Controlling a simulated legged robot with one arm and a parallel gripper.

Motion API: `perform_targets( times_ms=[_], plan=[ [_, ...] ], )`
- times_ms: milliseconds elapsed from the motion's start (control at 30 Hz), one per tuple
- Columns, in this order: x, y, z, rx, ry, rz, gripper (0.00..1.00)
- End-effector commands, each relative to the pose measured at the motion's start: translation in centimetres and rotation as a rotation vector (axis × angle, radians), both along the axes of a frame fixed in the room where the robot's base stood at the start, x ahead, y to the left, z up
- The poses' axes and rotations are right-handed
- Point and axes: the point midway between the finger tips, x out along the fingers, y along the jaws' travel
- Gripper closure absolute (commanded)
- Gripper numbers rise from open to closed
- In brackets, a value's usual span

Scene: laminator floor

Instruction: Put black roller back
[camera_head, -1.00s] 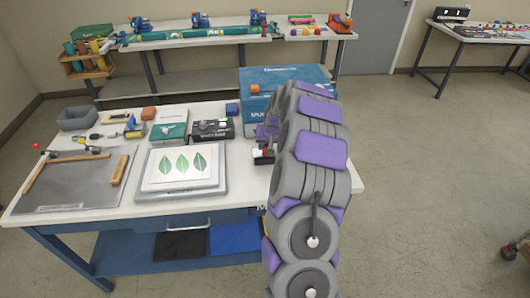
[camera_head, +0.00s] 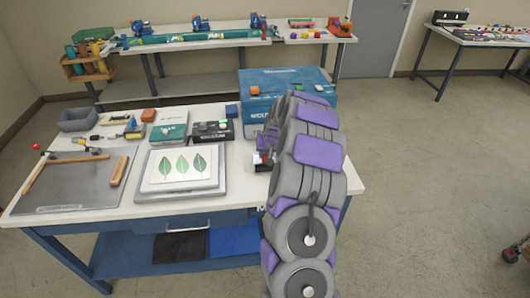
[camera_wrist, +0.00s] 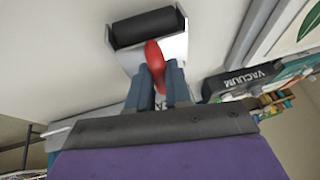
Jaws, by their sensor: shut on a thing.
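The black roller (camera_wrist: 146,28) shows at the top of the wrist view, with a red handle (camera_wrist: 154,55). A pale grey metal bracket or holder (camera_wrist: 172,48) surrounds the roller; I cannot tell whether it belongs to the roller or to a stand. My gripper (camera_wrist: 160,80) is shut on the red handle. In the head view my gripper (camera_head: 265,145) is over the right part of the white worktable (camera_head: 246,182), just right of the vacuum box. The roller is mostly hidden there by my arm, and its contact with the table is unclear.
The vacuum box (camera_head: 212,131) and a framed leaf print (camera_head: 182,170) lie left of my gripper. A large blue machine (camera_head: 262,92) stands behind it. A grey mat (camera_head: 70,185) covers the table's left side. Open floor lies right.

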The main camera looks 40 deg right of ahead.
Motion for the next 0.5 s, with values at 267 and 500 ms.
perform_targets(
  times_ms=[267, 500],
  plan=[
    [-0.39, 0.28, -1.04, 0.012, 0.017, 0.003, 0.66],
    [-0.40, 0.24, -0.76, 0.009, 0.013, 0.002, 0.56]
  ],
)
